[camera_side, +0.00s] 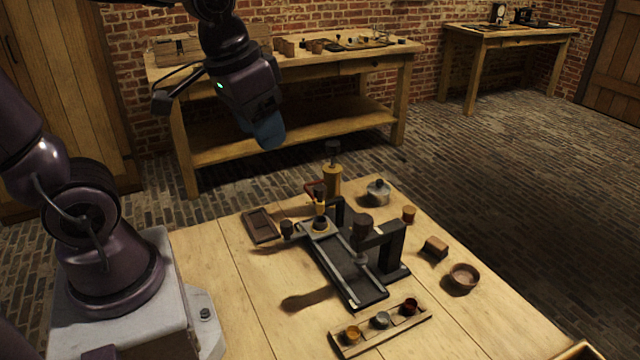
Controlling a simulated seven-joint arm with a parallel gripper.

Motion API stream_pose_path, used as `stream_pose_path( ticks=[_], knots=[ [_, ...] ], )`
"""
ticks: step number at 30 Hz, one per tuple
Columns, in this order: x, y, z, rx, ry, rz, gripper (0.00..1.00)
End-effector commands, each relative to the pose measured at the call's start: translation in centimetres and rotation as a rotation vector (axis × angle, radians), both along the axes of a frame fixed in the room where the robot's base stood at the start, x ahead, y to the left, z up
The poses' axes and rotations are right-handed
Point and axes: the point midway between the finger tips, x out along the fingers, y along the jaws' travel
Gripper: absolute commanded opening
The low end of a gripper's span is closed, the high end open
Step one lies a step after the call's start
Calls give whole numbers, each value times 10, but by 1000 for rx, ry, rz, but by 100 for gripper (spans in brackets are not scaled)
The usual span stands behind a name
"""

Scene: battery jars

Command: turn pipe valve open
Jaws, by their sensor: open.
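A dark metal apparatus (352,283) with rails and a raised black bracket stands mid-table. At its far end is an upright brass cylinder (332,182) with a dark top. A small red handle-like part (313,188) sits just left of the brass cylinder; it looks like the valve handle, but its exact position is too small to tell. My gripper (268,133), with blue fingertips, hangs in the air up and left of the brass cylinder, well apart from it. It is open, nothing shows in it, and one finger hides the other.
A tray with small jars (380,332) lies at the front. A round bowl (464,278), a small brown block (434,247), a small orange-brown cup (409,213) and a metal lidded pot (378,191) stand right. A flat brown tray (261,226) lies left. The table's left front is clear.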

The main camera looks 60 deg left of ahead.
Motion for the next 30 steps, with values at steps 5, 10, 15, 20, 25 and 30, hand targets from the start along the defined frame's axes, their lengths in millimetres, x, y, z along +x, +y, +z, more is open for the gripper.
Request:
stream_pose_path(
  ticks=[5, 10, 15, 20, 25, 30],
  knots=[
    [49, 34, -25, -34, 147, 137, 55],
    [92, 71, -57, -66, 247, 272, 55],
    [125, 99, -84, -86, 297, 379, 55],
    [147, 109, -77, -89, 262, 438, 55],
    [146, 108, -90, -94, 270, 462, 55],
    [145, 107, -122, -94, 273, 461, 55]
  ],
)
